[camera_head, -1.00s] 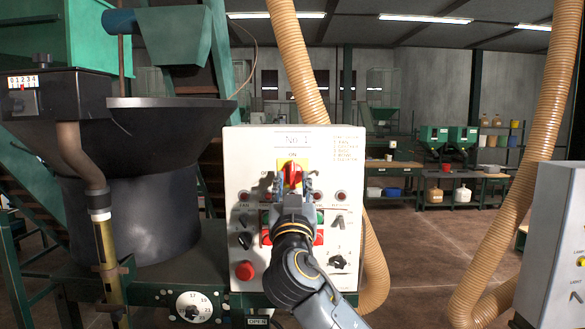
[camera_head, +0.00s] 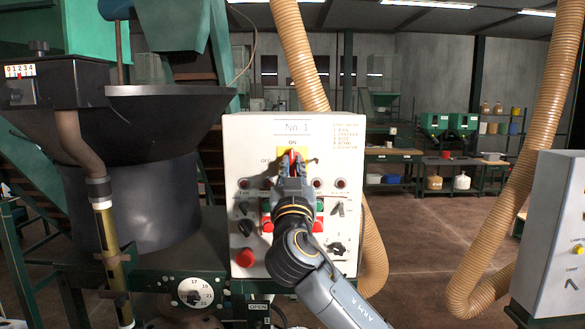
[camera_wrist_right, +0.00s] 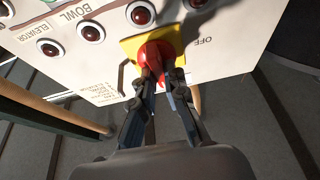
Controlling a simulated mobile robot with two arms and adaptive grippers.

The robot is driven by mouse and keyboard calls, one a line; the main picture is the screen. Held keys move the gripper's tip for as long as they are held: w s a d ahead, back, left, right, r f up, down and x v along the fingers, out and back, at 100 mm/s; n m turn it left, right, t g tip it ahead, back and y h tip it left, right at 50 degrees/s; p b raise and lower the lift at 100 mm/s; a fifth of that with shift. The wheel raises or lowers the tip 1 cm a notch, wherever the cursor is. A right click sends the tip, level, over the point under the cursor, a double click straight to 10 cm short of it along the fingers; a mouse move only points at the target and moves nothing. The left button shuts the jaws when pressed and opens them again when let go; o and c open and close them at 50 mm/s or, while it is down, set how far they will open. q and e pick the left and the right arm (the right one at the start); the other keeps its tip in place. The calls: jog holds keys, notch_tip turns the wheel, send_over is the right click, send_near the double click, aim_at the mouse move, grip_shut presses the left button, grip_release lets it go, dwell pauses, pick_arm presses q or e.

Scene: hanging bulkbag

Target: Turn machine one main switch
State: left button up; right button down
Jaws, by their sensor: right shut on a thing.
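The control box (camera_head: 258,140) is a white panel marked "No 1", standing in the middle of the head view. Its main switch (camera_head: 292,155) is a red knob on a yellow plate near the top, with "ON" above it and "OFF" to its left. My right gripper (camera_head: 292,162) reaches up to the switch and covers most of it. In the right wrist view the fingers (camera_wrist_right: 163,85) are shut on the red knob (camera_wrist_right: 154,54), whose yellow plate (camera_wrist_right: 130,45) shows around it. My left gripper is not in view.
Below the switch are indicator lamps, black knobs and a red button (camera_head: 245,257). A large black bowl (camera_head: 150,125) stands left of the box. A tan hose (camera_head: 372,255) runs behind it. Another panel (camera_head: 555,230) stands at the right edge, with open floor between.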

jog(key=n+y, duration=0.2)
jog(key=n, duration=0.1)
jog(key=n+y+p, duration=0.1)
jog(key=n, duration=0.1)
jog(key=shift+d+r+n, duration=0.1)
jog(key=shift+r+n, duration=0.05)
jog(key=shift+n, duration=0.15)
jog(key=n+g+y+p, duration=0.1)
jog(key=n+p, duration=0.2)
jog(key=n+g+y+p, duration=0.1)
jog(key=n+y+p, duration=0.1)
jog(key=n, duration=0.2)
jog(key=shift+r+p, duration=0.2)
jog(key=shift+p, duration=0.2)
jog(key=n+g+p, duration=0.1)
jog(key=n, duration=0.1)
jog(key=shift+n+y, duration=0.3)
jog(key=shift+d+f+n+g+p, duration=0.15)
jog(key=shift+n+g+p, duration=0.25)
jog(key=shift+n, duration=0.6)
jog(key=n+g, duration=0.2)
jog(key=n, duration=0.2)
jog(key=shift+f+n, duration=0.1)
jog(key=shift+n, duration=0.3)
